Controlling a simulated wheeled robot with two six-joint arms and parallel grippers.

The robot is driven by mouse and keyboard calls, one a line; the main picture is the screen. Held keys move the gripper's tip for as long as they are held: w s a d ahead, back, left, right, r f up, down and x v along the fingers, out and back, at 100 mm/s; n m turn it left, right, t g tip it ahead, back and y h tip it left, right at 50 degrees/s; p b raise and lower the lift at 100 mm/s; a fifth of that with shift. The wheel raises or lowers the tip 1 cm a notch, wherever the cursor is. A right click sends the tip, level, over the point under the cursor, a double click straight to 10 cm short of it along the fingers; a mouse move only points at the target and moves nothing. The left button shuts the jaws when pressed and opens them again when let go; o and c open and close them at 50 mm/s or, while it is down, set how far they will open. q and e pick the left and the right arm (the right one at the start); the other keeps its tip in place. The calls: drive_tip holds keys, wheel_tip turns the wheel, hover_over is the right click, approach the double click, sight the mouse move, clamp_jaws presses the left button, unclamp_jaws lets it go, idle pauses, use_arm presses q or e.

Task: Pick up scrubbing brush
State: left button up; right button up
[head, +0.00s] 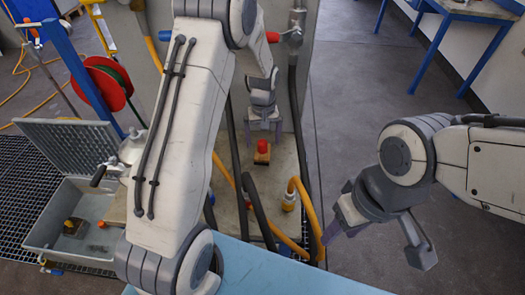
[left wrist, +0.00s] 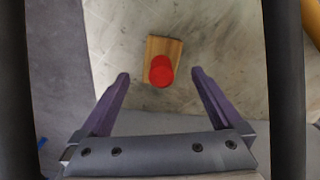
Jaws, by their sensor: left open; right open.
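The scrubbing brush, a wooden block with a red round knob, sits on a pale worn surface; it shows in the head view (head: 262,152) and the left wrist view (left wrist: 162,68). My left gripper (head: 264,133) is open and empty, pointing down just above and behind the brush in the head view. In the left wrist view its two purple fingers (left wrist: 161,75) are apart, with the red knob between and slightly beyond their tips. The brush's bristles are hidden. My right gripper (head: 337,218) is open and empty, off to the right of the brush.
Dark and yellow hoses (head: 303,200) curve close to the brush's right and front. A grey open case (head: 50,232) holding small items stands at the left. A light-blue surface (head: 270,275) lies in front. Open floor (head: 350,100) lies to the right.

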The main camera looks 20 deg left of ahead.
sight(263, 148)
use_arm(q)
wheel_tip(263, 148, down, 4)
drive_tip(key=shift+f+p, duration=0.2)
drive_tip(key=shift+p, duration=0.2)
drive_tip(key=c, duration=1.5)
drive_tip(key=shift+r, duration=0.1)
drive_tip(key=shift+r, duration=0.55)
wheel_tip(263, 148, up, 3)
drive_tip(key=shift+f+b, duration=0.2)
drive_tip(key=shift+b, duration=0.3)
drive_tip(key=s+a+r, duration=0.2)
drive_tip(key=s, duration=0.1)
drive_tip(key=s+a+r+b, duration=0.1)
drive_tip(key=s+r, duration=0.1)
drive_tip(key=s, duration=0.2)
drive_tip(key=s+a+r, duration=0.2)
drive_tip(key=s+r, duration=0.1)
drive_tip(key=shift+s+a+r+b, duration=0.1)
drive_tip(key=shift+s+a+b, duration=0.1)
drive_tip(key=shift+a+b, duration=0.15)
